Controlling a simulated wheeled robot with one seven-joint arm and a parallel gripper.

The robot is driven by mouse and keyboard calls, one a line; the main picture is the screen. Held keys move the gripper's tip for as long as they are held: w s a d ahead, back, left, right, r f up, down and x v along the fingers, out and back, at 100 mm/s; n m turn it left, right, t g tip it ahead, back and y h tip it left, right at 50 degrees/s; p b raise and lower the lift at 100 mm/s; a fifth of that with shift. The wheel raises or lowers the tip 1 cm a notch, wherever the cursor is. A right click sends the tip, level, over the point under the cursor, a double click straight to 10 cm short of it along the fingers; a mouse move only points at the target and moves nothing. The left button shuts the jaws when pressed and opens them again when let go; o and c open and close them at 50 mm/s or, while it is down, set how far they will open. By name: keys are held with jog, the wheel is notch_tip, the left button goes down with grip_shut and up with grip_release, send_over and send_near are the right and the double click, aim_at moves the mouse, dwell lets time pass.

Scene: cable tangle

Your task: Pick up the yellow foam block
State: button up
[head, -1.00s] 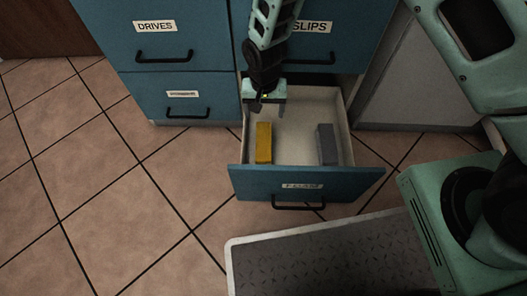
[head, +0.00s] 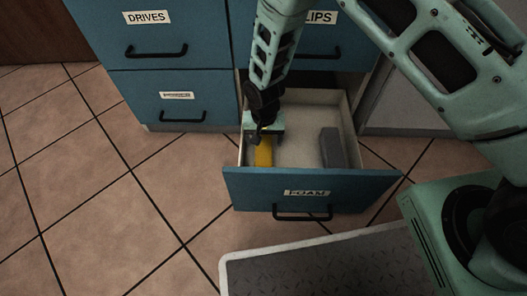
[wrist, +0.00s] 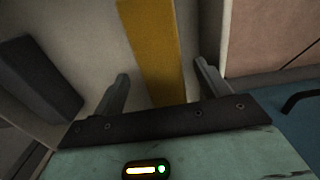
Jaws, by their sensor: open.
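The yellow foam block (head: 263,152) lies in the open drawer marked FOAM, along its left side. It shows large in the wrist view (wrist: 152,50), running between my two fingers. My gripper (head: 264,138) is over the block inside the drawer and hides its far part. In the wrist view my gripper (wrist: 163,83) is open, with one finger on each side of the block and a gap showing on both sides. I cannot tell how far the fingertips reach down beside the block.
A grey block (head: 333,148) lies at the right of the same drawer (head: 305,187); it shows at the left in the wrist view (wrist: 38,78). The drawer's left wall is close to my gripper. Blue cabinet fronts (head: 150,60) stand behind. Drawer floor between the blocks is clear.

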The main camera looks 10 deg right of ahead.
aim_at(264, 145)
jog(key=f+b, duration=0.3)
jog(key=f, duration=0.2)
jog(key=shift+s+a+b, duration=0.1)
jog(key=shift+s+b, duration=0.1)
jog(key=shift+b, duration=0.15)
jog(key=shift+r, duration=0.15)
jog(key=c, duration=1)
